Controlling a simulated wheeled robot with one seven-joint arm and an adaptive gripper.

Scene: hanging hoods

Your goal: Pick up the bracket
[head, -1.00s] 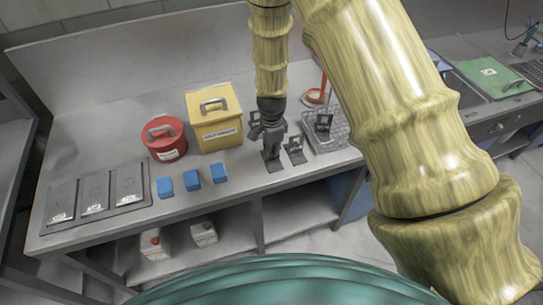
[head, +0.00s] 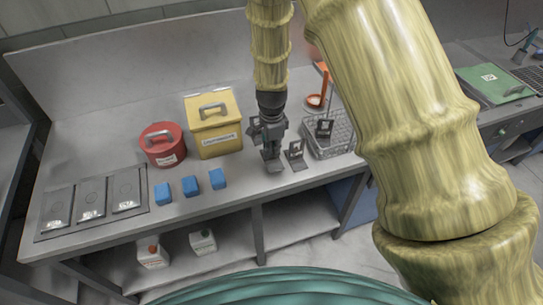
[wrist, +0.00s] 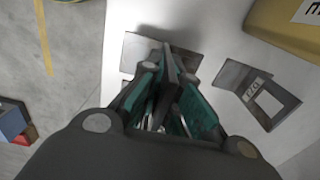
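The bracket under my gripper is a dark grey metal piece with a flat foot (head: 275,168) resting on the bench. In the wrist view its foot (wrist: 135,52) lies beyond the fingers and its upright plate (wrist: 167,62) stands between them. My gripper (head: 270,148) points down over it; in the wrist view its green-padded fingers (wrist: 170,75) lie on either side of the plate. I cannot tell whether both touch it. A second bracket (head: 296,153) stands just right of it, also in the wrist view (wrist: 258,95). Another bracket (head: 323,129) is in the wire basket.
The wire basket (head: 341,141) is right of the gripper. Left are a yellow box (head: 217,137), a red round container (head: 171,158), several blue blocks (head: 191,187) and a grey tray (head: 137,210). Another dark bracket-like piece shows partly behind the gripper. Jugs (head: 152,254) stand below.

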